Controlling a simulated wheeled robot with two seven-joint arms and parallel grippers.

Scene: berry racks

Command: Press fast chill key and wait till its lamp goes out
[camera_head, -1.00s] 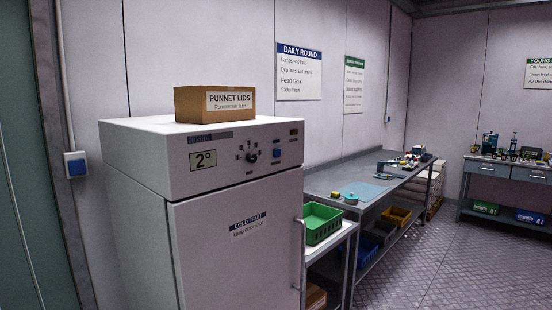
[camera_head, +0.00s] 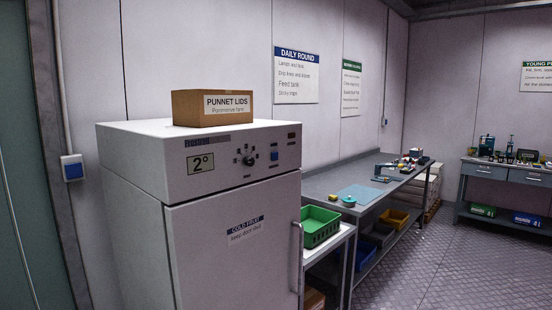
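A white cold cabinet (camera_head: 235,220) labelled COLD FRUIT stands at the left in the head view, its door shut. Its top panel carries a display (camera_head: 201,162) reading 2°, a dark round knob (camera_head: 249,160) ringed by marks, and a blue square key (camera_head: 274,156). A small dark window (camera_head: 291,135), which may be a lamp, sits above and right of the key; I see no clear glow in it. The lettering by the key is too small to read. Neither of my grippers shows.
A cardboard box (camera_head: 212,108) marked PUNNET LIDS sits on the cabinet. A green crate (camera_head: 320,226) stands on a low table to its right. A long grey bench (camera_head: 325,183) runs along the wall. The patterned floor (camera_head: 440,265) at right is clear.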

